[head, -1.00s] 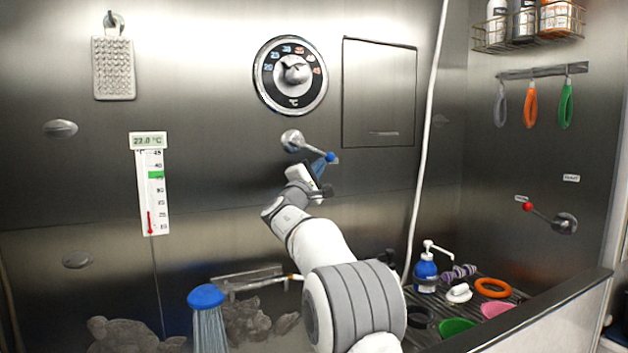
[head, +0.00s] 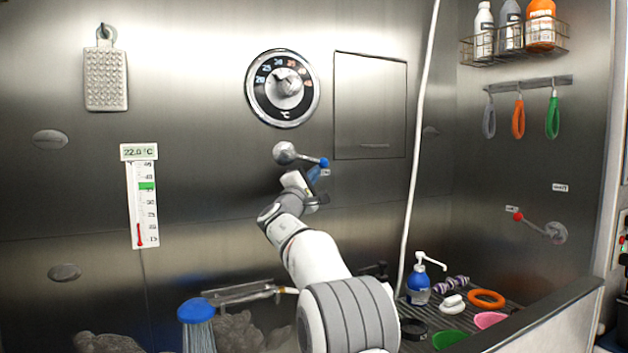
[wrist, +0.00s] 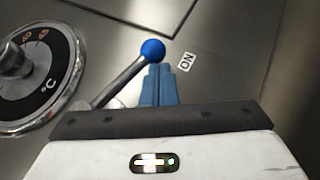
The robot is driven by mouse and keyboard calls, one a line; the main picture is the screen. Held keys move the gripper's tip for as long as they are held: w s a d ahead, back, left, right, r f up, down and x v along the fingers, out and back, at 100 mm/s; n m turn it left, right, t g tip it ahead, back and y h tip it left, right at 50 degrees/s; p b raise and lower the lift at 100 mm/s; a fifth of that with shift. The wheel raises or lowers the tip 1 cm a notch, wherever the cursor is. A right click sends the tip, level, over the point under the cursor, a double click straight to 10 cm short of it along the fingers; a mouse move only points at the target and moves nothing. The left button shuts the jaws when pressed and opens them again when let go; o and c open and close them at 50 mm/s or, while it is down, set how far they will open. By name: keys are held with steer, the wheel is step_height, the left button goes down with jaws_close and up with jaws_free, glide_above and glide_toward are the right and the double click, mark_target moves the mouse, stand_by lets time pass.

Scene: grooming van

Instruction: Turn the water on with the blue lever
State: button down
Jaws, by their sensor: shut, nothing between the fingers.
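The blue lever (head: 324,162) is a metal arm with a blue ball end, mounted on a round hub on the steel back wall below the temperature dial. In the head view it points right and slightly down. In the wrist view its blue ball (wrist: 152,50) is just above my fingertips, beside an "ON" label (wrist: 186,62). My gripper (head: 316,178) is shut and empty, with its blue fingers (wrist: 159,72) just under the ball. I cannot tell whether they touch it.
The temperature dial (head: 282,88) is above the lever. A red-ended lever (head: 518,216) is on the right wall. A white hose (head: 418,140) hangs right of the panel. A blue shower head (head: 196,311) is at lower left. A shelf with a blue pump bottle (head: 419,287) is at lower right.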

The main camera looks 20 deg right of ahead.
steer(key=s+a+f+b, duration=0.2)
steer(key=s+f+b, duration=0.3)
steer(key=f, duration=0.7)
steer(key=shift+s, duration=0.15)
steer(key=shift+a, duration=0.1)
steer(key=s+d+f+m+g+y+p, duration=0.1)
steer(key=s+d+m+g+p, duration=0.2)
steer(key=s, duration=0.4)
steer(key=s+d+f+m+g+y+p, duration=0.1)
steer(key=s+d+m+g+y+p, duration=0.1)
steer(key=s+g+p, duration=0.4)
steer(key=s+d+f+m+g+y+p, duration=0.1)
steer(key=s+d+m+g+p, duration=0.15)
steer(key=s, duration=0.55)
steer(key=s+a+f+m+g+y+p, duration=0.1)
steer(key=s+a+f+m+y+p, duration=0.1)
steer(key=s, duration=0.6)
steer(key=s+a+f+m+g+y+p, duration=0.1)
steer(key=s+a+m+y+p, duration=0.1)
steer(key=s+a+y+p, duration=0.3)
steer(key=s+a+f+m+g+y+p, duration=0.1)
steer(key=s+a+f+m+y+p, duration=0.1)
steer(key=s+a+y+p, duration=0.2)
steer(key=s+a, duration=0.3)
steer(key=s, duration=0.4)
steer(key=shift+s+f, duration=0.2)
steer(key=shift+f, duration=0.1)
